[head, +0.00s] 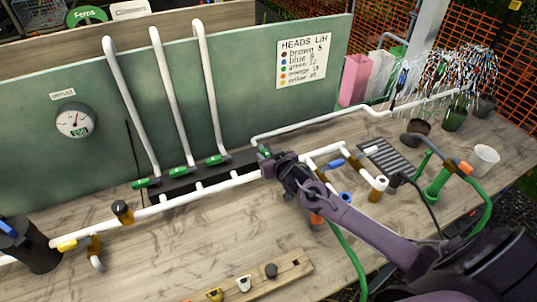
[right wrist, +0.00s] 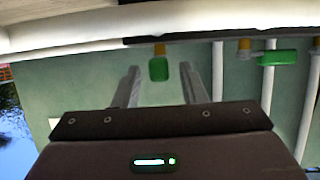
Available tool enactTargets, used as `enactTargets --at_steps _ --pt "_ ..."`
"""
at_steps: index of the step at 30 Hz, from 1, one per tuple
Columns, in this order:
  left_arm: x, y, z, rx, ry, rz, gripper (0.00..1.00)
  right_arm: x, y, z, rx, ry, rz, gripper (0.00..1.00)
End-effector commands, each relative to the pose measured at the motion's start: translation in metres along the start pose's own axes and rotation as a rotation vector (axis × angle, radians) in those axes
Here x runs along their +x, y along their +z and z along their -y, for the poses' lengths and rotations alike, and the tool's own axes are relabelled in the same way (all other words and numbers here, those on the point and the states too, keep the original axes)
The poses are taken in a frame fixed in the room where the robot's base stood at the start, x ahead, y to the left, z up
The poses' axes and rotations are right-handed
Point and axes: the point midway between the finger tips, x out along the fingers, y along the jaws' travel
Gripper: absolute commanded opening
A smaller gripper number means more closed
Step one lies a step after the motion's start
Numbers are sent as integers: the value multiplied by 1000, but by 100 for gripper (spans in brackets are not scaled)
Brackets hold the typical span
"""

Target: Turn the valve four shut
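Valves with green handles sit in a row on a dark strip along the green panel's foot. Three handles lie crosswise to their white upright pipes: the left one (head: 146,183), the middle one (head: 180,171) and the right one (head: 217,160). A fourth green handle (head: 264,152) is at the row's right end, partly hidden by my right gripper (head: 268,162). In the right wrist view this handle (right wrist: 158,68) points straight down, between the spread fingers of my right gripper (right wrist: 160,72), with gaps on both sides. A neighbouring handle (right wrist: 277,57) lies sideways there. My left gripper is out of view.
A white main pipe (head: 225,183) with stubs runs in front of the valves. A round gauge (head: 75,120) and a notice board (head: 305,60) are on the panel. A wooden rack (head: 250,282) lies at the front. Plants and a white cup (head: 485,159) stand right.

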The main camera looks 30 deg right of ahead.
Motion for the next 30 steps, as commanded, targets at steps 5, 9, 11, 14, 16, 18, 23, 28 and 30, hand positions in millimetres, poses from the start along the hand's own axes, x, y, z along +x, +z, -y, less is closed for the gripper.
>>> enactTargets --at_steps 5,9,11,14,16,18,23,28,30 --pt "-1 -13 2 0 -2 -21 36 2 0 0 0 0 0 38" --pt "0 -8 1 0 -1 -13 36 1 0 0 0 0 0 33" --pt "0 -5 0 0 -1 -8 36 1 0 0 0 0 0 25" --pt "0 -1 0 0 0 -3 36 1 0 0 0 0 0 12" --pt "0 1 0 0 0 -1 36 1 0 0 0 0 0 3" --pt "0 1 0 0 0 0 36 1 0 0 0 0 0 0" --pt "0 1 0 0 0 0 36 1 0 0 -1 0 0 0" --pt "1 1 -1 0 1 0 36 3 0 0 2 4 0 0" --pt "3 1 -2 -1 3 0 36 5 0 -1 6 11 0 0"
